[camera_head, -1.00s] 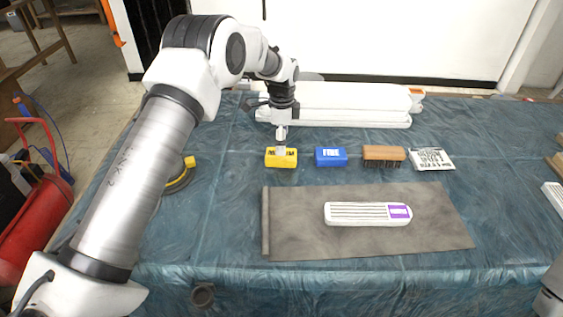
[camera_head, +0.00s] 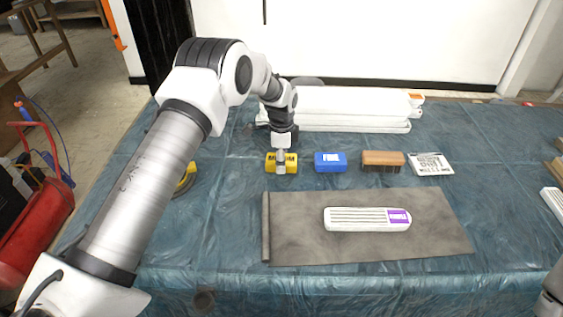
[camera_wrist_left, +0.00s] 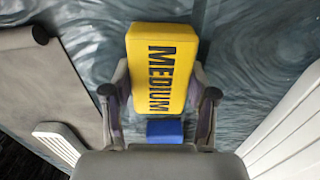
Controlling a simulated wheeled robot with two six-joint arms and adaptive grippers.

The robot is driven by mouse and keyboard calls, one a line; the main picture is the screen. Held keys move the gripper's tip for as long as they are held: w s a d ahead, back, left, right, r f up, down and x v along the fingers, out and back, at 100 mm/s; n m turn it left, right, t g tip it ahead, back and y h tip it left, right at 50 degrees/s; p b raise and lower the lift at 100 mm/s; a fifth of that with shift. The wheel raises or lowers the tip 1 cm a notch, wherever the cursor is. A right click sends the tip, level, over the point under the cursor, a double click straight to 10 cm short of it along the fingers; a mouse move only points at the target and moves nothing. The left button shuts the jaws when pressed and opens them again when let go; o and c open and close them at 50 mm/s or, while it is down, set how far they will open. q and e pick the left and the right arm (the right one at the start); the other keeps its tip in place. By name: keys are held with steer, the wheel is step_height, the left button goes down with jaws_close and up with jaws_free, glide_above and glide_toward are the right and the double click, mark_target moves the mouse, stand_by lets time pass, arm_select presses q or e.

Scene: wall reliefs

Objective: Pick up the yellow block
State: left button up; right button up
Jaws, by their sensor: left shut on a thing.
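The yellow block (camera_head: 290,163), marked "MEDIUM", is on the blue plastic-covered table in the head view, at the left end of a row of small items. My left gripper (camera_head: 281,168) has come down over it and hides part of its face. In the left wrist view the yellow block (camera_wrist_left: 161,68) lies between the two fingers of my left gripper (camera_wrist_left: 160,98), which are shut on its sides. Whether the block touches the table cannot be told. My right gripper is out of view.
Right of the yellow block stand a blue block (camera_head: 331,162), a brown brush (camera_head: 383,160) and a white packet (camera_head: 431,164). A grey mat (camera_head: 300,240) with a white ridged bar (camera_head: 355,219) lies in front. Long white pieces (camera_head: 345,108) lie behind. A yellow-black roll (camera_head: 186,180) is to the left.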

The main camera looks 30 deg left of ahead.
arm_select(q)
steer(key=shift+r, duration=0.55)
step_height(320, 180, up, 2)
steer(key=shift+r+b, duration=0.2)
steer(key=shift+b, duration=0.2)
steer(key=s+d, duration=0.2)
steer(key=s, duration=0.3)
steer(key=s+d+r+b, duration=0.1)
steer(key=s+d, duration=0.1)
steer(key=s, duration=0.3)
steer(key=s+d, duration=0.1)
steer(key=s, duration=0.4)
steer(key=shift+d+r+b, duration=0.25)
steer(key=shift+d+b, duration=0.1)
steer(key=shift+d, duration=0.05)
